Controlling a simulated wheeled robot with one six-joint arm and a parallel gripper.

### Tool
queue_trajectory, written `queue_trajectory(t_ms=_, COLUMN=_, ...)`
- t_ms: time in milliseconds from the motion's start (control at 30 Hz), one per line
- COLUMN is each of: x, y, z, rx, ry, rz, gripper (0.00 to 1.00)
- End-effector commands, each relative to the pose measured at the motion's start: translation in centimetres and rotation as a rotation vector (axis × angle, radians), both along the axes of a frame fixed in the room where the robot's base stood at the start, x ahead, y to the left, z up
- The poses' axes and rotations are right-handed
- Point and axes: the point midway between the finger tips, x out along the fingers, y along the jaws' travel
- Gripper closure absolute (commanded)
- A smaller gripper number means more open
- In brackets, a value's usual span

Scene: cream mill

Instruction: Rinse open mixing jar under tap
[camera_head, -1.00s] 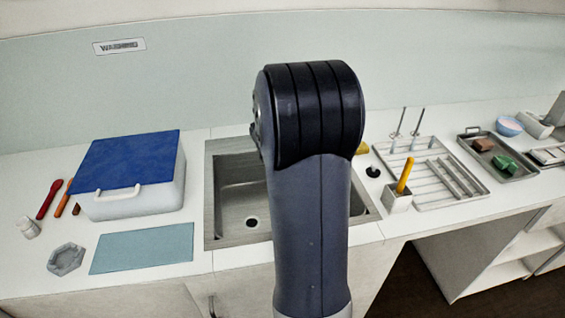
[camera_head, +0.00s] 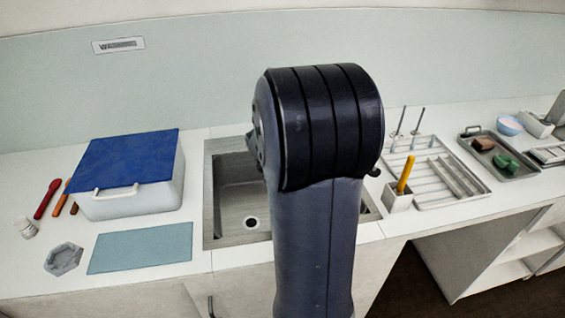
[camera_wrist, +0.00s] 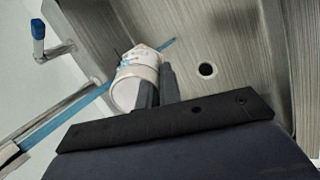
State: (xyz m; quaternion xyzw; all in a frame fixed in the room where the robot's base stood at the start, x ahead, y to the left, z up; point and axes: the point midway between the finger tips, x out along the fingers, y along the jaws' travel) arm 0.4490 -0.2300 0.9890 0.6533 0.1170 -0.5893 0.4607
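The mixing jar (camera_wrist: 126,92) is a white, open cylinder, seen tilted in the wrist view above the sink. My gripper (camera_wrist: 157,84) has its two dark fingers against the jar's right side and appears shut on it. In the wrist view a blue streak (camera_wrist: 66,114), which looks like running water, slants up from the lower left, passes at the jar and shows beyond it. A metal tube, seemingly the tap (camera_wrist: 38,132), lies along the left, and a blue-topped handle (camera_wrist: 38,30) stands at upper left. My arm hides jar and gripper in the head view.
The sink (camera_head: 230,205) has a drain (camera_wrist: 207,69). Left of it are a blue-lidded box (camera_head: 130,180), a blue mat (camera_head: 140,249) and a grey hexagonal dish (camera_head: 63,259). Right are a holder with a yellow stick (camera_head: 397,202), a rack (camera_head: 460,182) and a tray (camera_head: 500,158).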

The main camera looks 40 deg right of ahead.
Motion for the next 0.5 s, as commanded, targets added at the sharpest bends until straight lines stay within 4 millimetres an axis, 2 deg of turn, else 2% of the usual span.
queue_trajectory(t_ms=500, x=-2.2, y=3.1, z=0.0, rx=0.0, ry=-0.001, rz=0.001, gripper=1.0)
